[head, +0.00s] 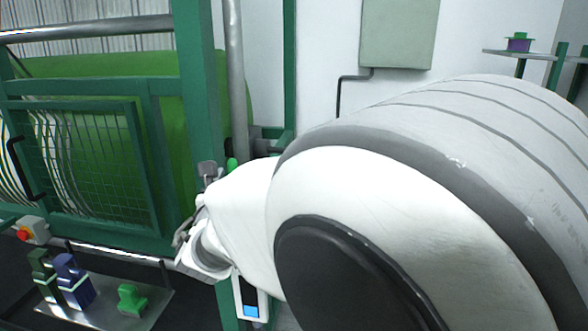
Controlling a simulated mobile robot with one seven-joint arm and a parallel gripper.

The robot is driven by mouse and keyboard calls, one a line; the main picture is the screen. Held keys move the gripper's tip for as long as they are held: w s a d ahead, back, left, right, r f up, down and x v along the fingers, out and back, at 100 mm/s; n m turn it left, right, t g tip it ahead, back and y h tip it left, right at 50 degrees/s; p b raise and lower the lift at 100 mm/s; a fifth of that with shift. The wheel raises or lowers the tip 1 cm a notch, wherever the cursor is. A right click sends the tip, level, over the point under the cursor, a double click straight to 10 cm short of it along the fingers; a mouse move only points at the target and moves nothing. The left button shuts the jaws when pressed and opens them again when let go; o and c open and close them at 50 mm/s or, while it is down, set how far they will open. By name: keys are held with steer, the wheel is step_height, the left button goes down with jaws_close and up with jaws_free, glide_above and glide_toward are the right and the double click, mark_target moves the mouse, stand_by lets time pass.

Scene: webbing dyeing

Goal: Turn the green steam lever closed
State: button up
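A small bright green piece (232,164), which looks like the end of the green steam lever, shows just above my white arm, beside the grey vertical pipe (236,90). The rest of the lever is hidden behind my arm. My gripper (207,172) appears as small grey parts at the far end of my arm, close to the left of the green piece. My arm hides most of it. I cannot tell whether it touches the lever or whether its fingers are open or shut.
A green machine frame with a mesh guard (85,150) and a large green roll (170,120) fills the left. A red button (24,234) sits at left. A grey wall box (398,35) hangs behind.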

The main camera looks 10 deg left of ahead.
steer(key=shift+w, duration=0.2)
jaws_close()
stand_by(0.3)
stand_by(1.2)
